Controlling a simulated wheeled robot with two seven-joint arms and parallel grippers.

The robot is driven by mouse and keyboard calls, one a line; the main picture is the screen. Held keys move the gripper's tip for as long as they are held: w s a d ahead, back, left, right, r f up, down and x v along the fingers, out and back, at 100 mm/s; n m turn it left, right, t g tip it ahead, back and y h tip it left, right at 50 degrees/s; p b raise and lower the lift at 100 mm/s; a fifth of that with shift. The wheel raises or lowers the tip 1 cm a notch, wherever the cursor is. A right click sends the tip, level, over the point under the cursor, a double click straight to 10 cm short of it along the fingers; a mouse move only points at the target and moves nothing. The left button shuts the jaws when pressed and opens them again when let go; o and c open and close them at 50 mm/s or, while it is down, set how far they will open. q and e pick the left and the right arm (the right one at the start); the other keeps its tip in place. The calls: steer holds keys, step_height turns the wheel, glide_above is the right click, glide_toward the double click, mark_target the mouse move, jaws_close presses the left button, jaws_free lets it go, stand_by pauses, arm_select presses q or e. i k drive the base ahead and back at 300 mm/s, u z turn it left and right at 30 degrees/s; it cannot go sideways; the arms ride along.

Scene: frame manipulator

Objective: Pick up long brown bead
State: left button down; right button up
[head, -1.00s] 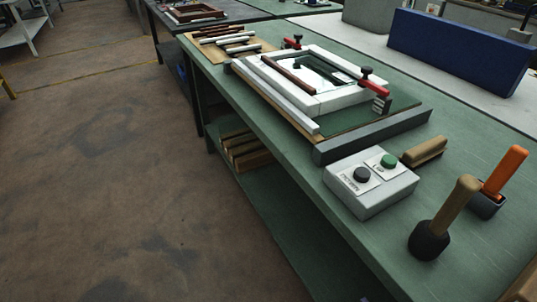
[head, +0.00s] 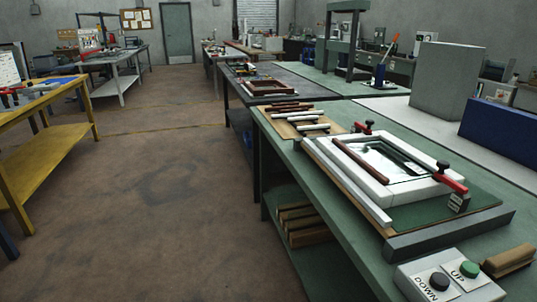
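A long brown bead (head: 360,162) lies along the left side of the white frame (head: 335,155) on the green workbench. More brown beads (head: 290,106) lie beside white ones (head: 311,122) on a wooden board (head: 279,127) behind the frame. Which brown beads are the long ones is hard to tell at this size. A separate long white strip (head: 352,190) runs along the frame's left outer side. Neither of my grippers is in view.
Red-handled clamps (head: 452,180) sit at the frame's edges. A control box (head: 455,281) with UP and DOWN buttons and a brush (head: 508,260) stand at the near right. A yellow table (head: 40,155) is at left. The brown floor between is clear.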

mark_target(378, 176)
steer(key=u, duration=1.15)
steer(key=i, duration=2.35)
steer(key=z, duration=1.4)
